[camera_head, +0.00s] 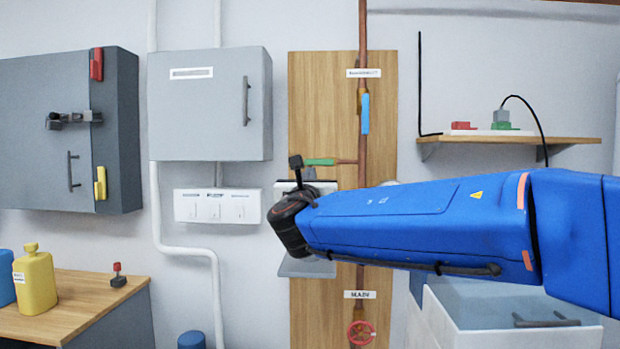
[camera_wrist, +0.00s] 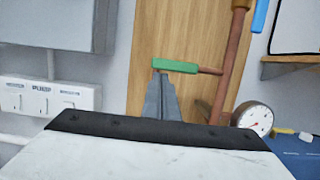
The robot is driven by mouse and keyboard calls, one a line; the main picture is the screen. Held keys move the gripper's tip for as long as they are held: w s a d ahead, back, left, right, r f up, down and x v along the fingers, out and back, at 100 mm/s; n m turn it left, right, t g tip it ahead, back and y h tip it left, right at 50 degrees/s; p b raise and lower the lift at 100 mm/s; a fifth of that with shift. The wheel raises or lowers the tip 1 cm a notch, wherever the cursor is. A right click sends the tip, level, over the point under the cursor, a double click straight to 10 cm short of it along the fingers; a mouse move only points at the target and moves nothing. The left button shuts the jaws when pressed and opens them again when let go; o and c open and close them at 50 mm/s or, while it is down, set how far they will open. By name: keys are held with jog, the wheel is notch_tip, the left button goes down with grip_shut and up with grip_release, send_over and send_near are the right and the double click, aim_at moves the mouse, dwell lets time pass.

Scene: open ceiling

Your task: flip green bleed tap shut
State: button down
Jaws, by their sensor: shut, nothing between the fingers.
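The green bleed tap handle (camera_head: 320,162) lies level along a short copper side branch, left of the vertical copper pipe (camera_head: 363,130) on a wooden board. In the wrist view the green handle (camera_wrist: 175,66) extends left from the branch. My gripper (camera_wrist: 161,78) is shut and empty, with its grey fingertips just below the handle's left end. I cannot tell whether they touch it. In the head view my blue arm reaches in from the right and its fingers are not clearly seen.
A blue handle (camera_head: 365,114) is higher on the pipe; a red handwheel (camera_head: 361,333) is below. A gauge (camera_wrist: 252,118) stands right of my fingers. A grey cabinet (camera_head: 210,105) and switches (camera_head: 217,206) are at left. A shelf (camera_head: 510,141) is at right.

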jog(key=shift+a+r+m, duration=0.15)
jog(key=shift+r+m, duration=0.1)
jog(key=shift+m, duration=0.55)
jog(key=m, duration=0.1)
jog(key=r+m+h, duration=0.1)
jog(key=m, duration=0.2)
jog(key=shift+a+r+h, duration=0.3)
jog(key=shift+h, duration=0.1)
notch_tip(320, 180, up, 6)
jog(key=d+m+g+h, duration=0.2)
jog(key=m+g, duration=0.1)
jog(key=m, duration=1.1)
jog(key=shift+d, duration=0.45)
